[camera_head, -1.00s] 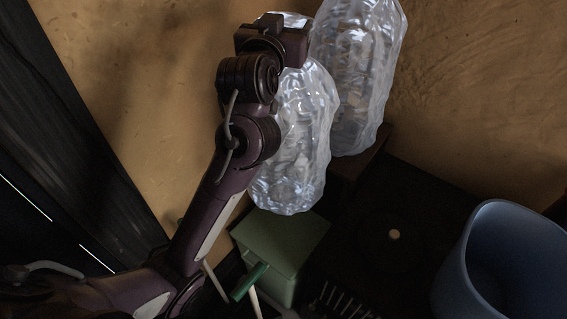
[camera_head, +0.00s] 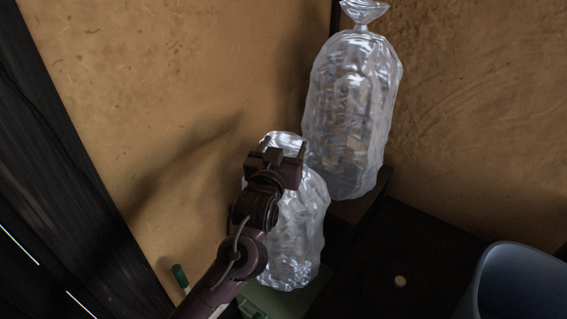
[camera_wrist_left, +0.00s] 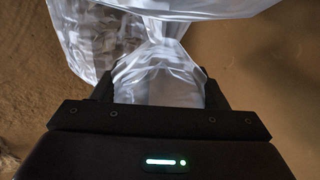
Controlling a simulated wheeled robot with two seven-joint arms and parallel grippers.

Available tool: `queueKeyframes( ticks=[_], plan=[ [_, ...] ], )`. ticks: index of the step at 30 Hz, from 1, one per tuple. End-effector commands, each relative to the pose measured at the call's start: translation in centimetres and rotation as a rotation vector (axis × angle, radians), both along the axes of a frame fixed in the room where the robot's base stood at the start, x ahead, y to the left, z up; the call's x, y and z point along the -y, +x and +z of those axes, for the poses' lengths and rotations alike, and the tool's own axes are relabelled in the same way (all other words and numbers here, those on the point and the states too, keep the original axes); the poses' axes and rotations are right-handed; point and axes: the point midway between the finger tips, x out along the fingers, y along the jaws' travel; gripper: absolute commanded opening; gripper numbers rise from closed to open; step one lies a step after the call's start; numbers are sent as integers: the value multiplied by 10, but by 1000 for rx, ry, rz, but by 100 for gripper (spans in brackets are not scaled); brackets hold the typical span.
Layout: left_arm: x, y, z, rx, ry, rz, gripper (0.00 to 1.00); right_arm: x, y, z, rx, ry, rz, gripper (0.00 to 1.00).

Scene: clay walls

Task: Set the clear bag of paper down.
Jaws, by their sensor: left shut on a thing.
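My left gripper (camera_head: 280,155) is shut on the gathered neck of a clear bag of paper (camera_head: 298,245), which hangs upright below it. The left wrist view also shows the clear plastic (camera_wrist_left: 155,60) pinched between the fingers (camera_wrist_left: 160,92). The bag's lower end overlaps a green box (camera_head: 300,302) in the picture; I cannot tell if they touch. My arm hides part of the bag's left side. A second, similar clear bag (camera_head: 350,115) with a tied top stands upright behind and to the right. My right gripper is not in view.
The second bag stands on a brown block (camera_head: 358,207) near the corner of the clay walls (camera_head: 170,90). A blue-grey bin (camera_head: 520,285) is at the lower right. A dark surface (camera_head: 425,250) lies between. A green handle (camera_head: 180,276) shows at the lower left.

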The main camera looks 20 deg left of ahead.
Motion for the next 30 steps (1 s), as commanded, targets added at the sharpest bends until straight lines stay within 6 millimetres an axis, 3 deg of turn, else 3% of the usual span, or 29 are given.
queueKeyframes(
  ticks=[12,24,25,30],
  plan=[
    [0,0,-43,4,-1,0,11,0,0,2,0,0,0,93],
    [0,0,-48,5,-2,0,11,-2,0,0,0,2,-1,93],
    [0,0,-50,1,-1,0,68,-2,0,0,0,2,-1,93],
    [0,0,-50,1,-1,0,89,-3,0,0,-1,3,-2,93]
  ],
)
